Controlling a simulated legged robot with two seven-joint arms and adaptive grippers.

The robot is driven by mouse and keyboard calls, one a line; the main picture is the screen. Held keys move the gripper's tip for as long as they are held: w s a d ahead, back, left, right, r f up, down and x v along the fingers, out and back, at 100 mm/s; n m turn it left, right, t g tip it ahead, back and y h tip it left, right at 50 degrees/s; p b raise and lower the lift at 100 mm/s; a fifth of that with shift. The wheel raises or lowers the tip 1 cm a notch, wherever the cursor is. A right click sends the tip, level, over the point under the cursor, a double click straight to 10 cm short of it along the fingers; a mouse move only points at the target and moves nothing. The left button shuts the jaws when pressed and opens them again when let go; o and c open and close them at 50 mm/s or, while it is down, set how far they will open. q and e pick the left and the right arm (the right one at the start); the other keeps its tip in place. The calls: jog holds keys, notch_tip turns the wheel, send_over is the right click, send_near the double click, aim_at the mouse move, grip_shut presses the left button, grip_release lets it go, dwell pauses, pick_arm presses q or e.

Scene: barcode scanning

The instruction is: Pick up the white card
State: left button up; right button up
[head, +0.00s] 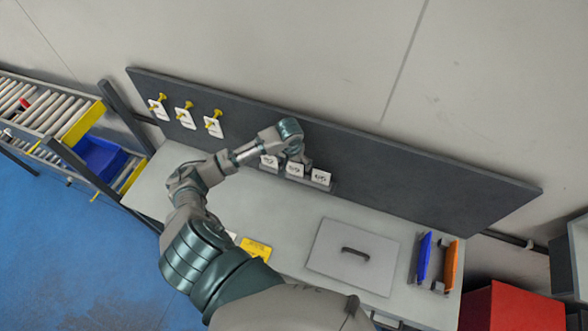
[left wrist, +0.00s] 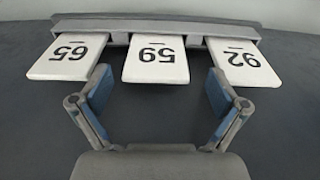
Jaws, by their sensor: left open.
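Three white cards stick out of a grey holder (left wrist: 150,22) in the left wrist view. They are numbered 65 (left wrist: 68,57), 59 (left wrist: 155,60) and 92 (left wrist: 243,62). My left gripper (left wrist: 159,90) is open and empty. Its two blue-padded fingers are apart, with the edge of card 59 centred between their tips. In the head view, the left gripper is at the row of cards (head: 294,171) along the dark back panel, and my arm partly covers that row. My right gripper is not in view.
White tags (head: 185,118) hang by yellow hooks on the panel (head: 440,185). Blue (head: 424,258) and orange (head: 451,266) pieces stand at the right.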

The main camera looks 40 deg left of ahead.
pick_arm(q)
jog(key=shift+w+f, duration=0.2)
jog(key=shift+f, duration=0.8)
jog(key=shift+d, duration=0.15)
jog(key=shift+c, duration=0.5)
jog(key=shift+r, duration=0.1)
jog(key=c, duration=1)
jog(key=shift+c, duration=0.2)
